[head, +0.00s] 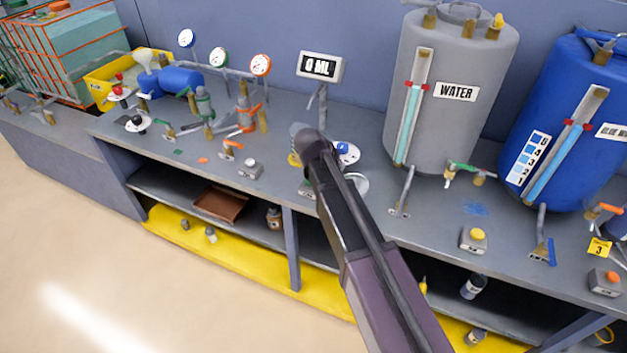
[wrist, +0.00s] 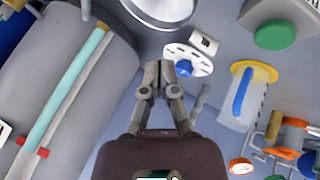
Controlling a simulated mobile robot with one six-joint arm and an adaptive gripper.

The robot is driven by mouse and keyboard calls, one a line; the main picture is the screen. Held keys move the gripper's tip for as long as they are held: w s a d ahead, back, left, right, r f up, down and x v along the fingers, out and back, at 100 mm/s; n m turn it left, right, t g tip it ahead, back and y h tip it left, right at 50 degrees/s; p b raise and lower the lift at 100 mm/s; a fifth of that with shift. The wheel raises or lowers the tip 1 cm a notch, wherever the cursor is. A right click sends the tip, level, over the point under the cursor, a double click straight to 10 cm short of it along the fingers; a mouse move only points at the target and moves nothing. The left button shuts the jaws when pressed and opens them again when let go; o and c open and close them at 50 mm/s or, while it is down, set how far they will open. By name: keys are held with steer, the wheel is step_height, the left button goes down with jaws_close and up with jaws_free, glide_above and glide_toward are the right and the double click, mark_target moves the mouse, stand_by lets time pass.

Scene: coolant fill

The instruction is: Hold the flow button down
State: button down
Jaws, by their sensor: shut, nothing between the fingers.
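A large green button (wrist: 275,35) on a grey box shows at the upper right of the wrist view. In the head view its box seems mostly hidden behind my arm. No label tells which button is the flow button. My gripper (wrist: 167,66) is shut and empty, its fingertips together in the wrist view. The tips appear just left of a blue knob on a white disc (wrist: 185,68), apart from the green button; contact with the knob cannot be told. In the head view my arm hides the fingertips. The display (head: 320,67) reads 0 ML.
A grey WATER tank (head: 450,100) and a blue tank (head: 570,110) stand on the right. Other boxes carry a yellow button (head: 477,234) and an orange button (head: 612,277). A clear vessel with a yellow rim (wrist: 245,95) stands near the gripper. Valves and gauges crowd the left.

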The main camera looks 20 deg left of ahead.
steer(key=a+r+t, duration=0.1)
steer(key=a+r, duration=0.1)
steer(key=a, duration=0.7)
steer(key=shift+n+t, duration=0.3)
steer(key=shift+n, duration=0.1)
steer(key=shift+s+f, duration=0.1)
step_height(320, 180, down, 9)
steer(key=b, duration=0.8)
steer(key=shift+r, duration=0.2)
steer(key=shift+f+b, duration=0.9)
steer(key=shift+b, duration=0.25)
stand_by(4.0)
